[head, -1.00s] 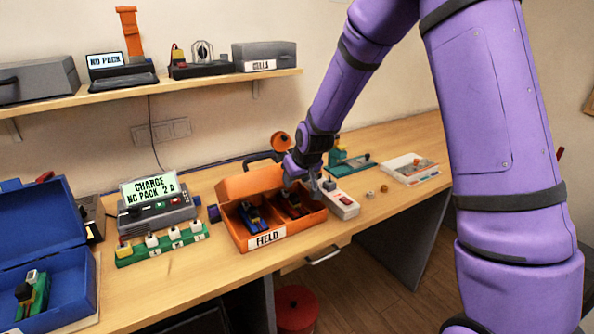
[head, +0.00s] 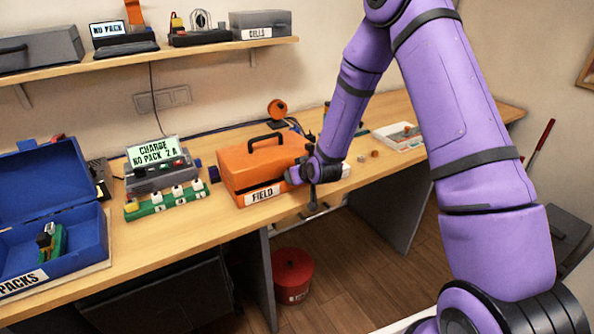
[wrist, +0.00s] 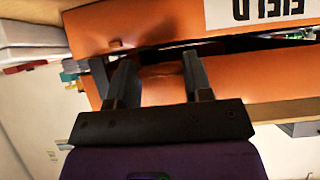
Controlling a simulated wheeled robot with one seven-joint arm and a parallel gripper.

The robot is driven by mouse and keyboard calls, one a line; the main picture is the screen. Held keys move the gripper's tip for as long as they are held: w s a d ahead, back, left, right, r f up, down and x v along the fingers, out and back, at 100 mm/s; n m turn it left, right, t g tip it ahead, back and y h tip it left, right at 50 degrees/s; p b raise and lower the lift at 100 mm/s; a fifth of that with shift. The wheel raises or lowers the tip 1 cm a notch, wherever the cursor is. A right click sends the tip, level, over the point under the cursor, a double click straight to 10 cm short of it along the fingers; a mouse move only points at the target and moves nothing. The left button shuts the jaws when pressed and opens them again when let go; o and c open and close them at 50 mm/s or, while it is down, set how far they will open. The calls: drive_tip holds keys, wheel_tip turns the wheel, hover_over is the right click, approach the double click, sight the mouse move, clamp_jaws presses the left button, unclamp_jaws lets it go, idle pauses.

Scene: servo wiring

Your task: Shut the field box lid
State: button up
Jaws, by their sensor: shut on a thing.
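The orange field box (head: 238,190) stands on the workbench with its FIELD label facing front. My gripper (head: 297,174) is at the box's front right corner. In the wrist view, my gripper's two dark fingers (wrist: 157,68) stand either side of a stretch of the orange lid (wrist: 165,88) and are shut on it.
An open blue box (head: 52,240) marked PACKS stands at the left. A charger (head: 160,172) and a green strip of white blocks (head: 165,203) sit between the boxes. A white tray (head: 398,136) lies farther right. A red bin (head: 292,275) is on the floor below.

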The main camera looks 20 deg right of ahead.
drive_tip(key=shift+f, duration=0.2)
drive_tip(key=o, duration=1.3)
drive_tip(key=shift+r, duration=0.1)
drive_tip(key=v, duration=1)
drive_tip(key=shift+s+r, duration=0.2)
drive_tip(key=shift+s, duration=0.15)
